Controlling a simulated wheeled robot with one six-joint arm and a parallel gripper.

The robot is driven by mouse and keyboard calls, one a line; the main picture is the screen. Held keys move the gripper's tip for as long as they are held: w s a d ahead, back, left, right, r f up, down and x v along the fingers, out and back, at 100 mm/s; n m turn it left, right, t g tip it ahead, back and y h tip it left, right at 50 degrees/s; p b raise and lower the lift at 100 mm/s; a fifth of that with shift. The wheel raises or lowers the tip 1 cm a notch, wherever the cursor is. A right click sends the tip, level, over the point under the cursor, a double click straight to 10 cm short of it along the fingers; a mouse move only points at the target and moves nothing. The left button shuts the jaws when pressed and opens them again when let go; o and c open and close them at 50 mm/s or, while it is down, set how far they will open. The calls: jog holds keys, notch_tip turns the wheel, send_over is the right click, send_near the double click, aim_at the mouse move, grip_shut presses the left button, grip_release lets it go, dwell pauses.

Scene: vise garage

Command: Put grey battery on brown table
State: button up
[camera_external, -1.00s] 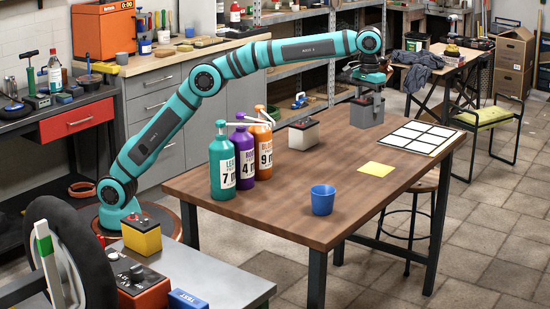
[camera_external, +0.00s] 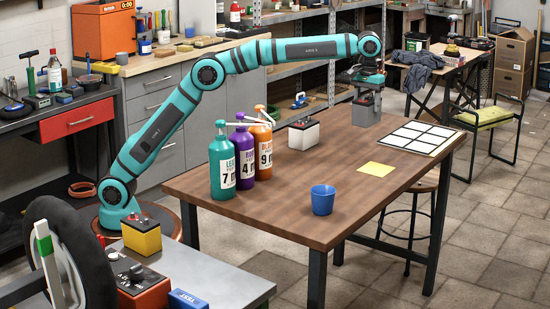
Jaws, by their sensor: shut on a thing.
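The grey battery (camera_external: 367,112) is upright at the far edge of the brown table (camera_external: 300,207), right of a white and black battery. My gripper (camera_external: 367,86) points down from above and is shut on the top of the grey battery. I cannot tell whether the battery's base touches the tabletop or hangs just above it. The fingers are small in this view and partly hidden by the wrist.
On the table stand the white and black battery (camera_external: 303,133), a green bottle (camera_external: 221,163), a purple bottle (camera_external: 241,152), an orange bottle (camera_external: 262,143), a blue cup (camera_external: 323,200), a yellow sheet (camera_external: 377,169) and a white grid panel (camera_external: 415,137). The table's middle is clear.

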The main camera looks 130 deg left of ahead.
jog(key=shift+f, duration=5.6)
jog(key=o, duration=1.8)
jog(key=shift+f, duration=0.15)
jog(key=shift+c, duration=0.2)
notch_tip(320, 180, up, 12)
jog(key=shift+r, duration=0.1)
